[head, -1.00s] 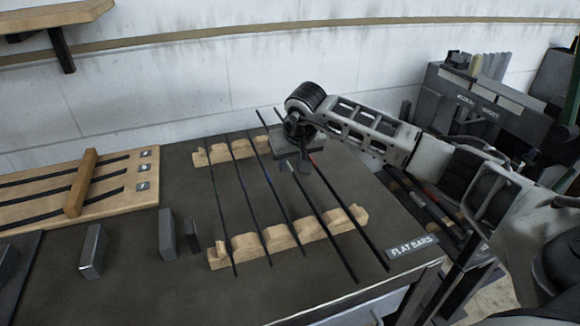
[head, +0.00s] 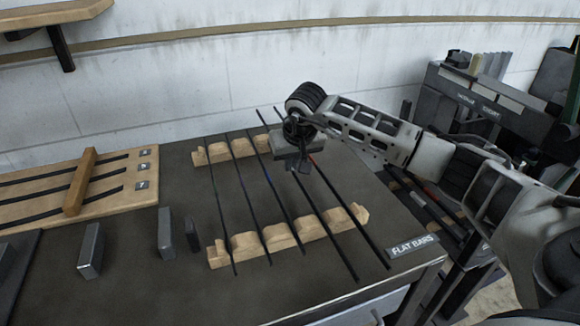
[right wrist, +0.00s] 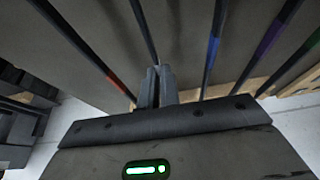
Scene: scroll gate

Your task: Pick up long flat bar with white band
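Several dark flat bars lie side by side across two notched wooden rests. My right gripper (right wrist: 157,86) is low over the far part of the second bar from the right (head: 327,230). In the right wrist view this bar (right wrist: 143,30) runs in between the two fingers, which are close together on it. A small pale patch (right wrist: 157,68) shows at the fingertips, seemingly the white band; in the head view the gripper hides it. The bar still lies on the near rest. My left gripper is not in view.
Beside it lie a red-banded bar (right wrist: 116,84) and a blue-banded bar (right wrist: 212,52). The near wooden rest (head: 280,238) is under the bars. A "FLAT BARS" label (head: 412,245) is at the right edge.

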